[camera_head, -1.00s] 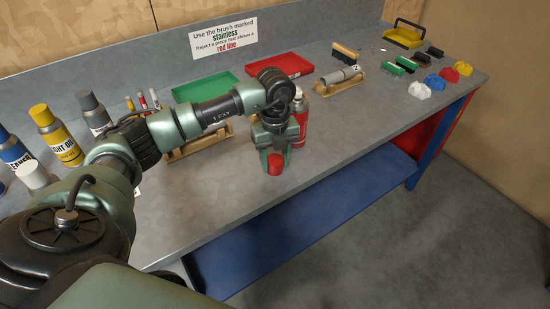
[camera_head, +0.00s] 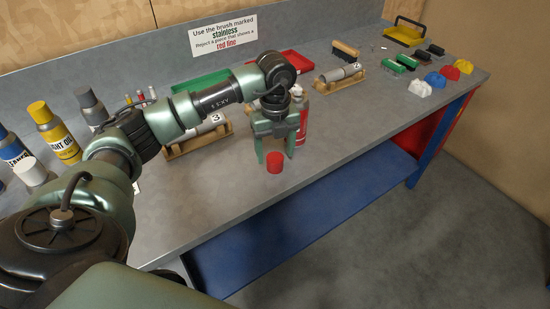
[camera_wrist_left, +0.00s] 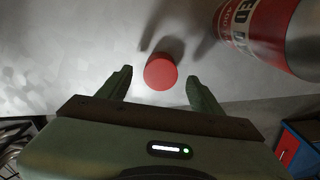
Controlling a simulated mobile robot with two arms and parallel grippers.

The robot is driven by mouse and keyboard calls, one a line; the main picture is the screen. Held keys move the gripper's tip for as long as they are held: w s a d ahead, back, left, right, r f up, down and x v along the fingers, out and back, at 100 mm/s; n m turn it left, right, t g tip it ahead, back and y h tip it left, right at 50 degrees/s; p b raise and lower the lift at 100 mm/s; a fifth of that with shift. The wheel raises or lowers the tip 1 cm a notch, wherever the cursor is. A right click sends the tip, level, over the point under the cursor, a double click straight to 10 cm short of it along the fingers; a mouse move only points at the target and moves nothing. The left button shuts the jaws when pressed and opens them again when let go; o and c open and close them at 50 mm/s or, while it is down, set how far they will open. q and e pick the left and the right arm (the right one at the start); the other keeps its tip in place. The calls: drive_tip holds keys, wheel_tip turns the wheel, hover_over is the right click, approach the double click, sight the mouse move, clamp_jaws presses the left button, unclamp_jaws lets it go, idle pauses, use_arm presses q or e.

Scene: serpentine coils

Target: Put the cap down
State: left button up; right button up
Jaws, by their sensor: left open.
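The red cap (camera_head: 274,163) stands on the grey bench top near its front edge. It also shows in the left wrist view (camera_wrist_left: 160,71), just beyond and between my fingers. My left gripper (camera_head: 274,154) is open and empty, with a finger to either side of the cap and a gap between. In the left wrist view my left gripper (camera_wrist_left: 158,84) has both fingers spread, apart from the cap. A red can (camera_head: 303,124) stands behind the gripper, partly hidden by it; it also shows at the top right of the left wrist view (camera_wrist_left: 268,32). My right gripper is not in view.
A wooden holder with a grey cylinder (camera_head: 198,141) is left of the gripper, and another (camera_head: 342,79) is at the back right. Spray cans, including a yellow one (camera_head: 56,133), stand at left. Green (camera_head: 195,87) and red trays lie behind my arm. The front right bench is clear.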

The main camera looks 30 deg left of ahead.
sight(275, 158)
use_arm(q)
wheel_tip(275, 158, up, 9)
drive_tip(key=b, duration=0.1)
drive_tip(key=shift+r+b, duration=0.15)
drive_tip(key=shift+b, duration=0.2)
idle(0.3)
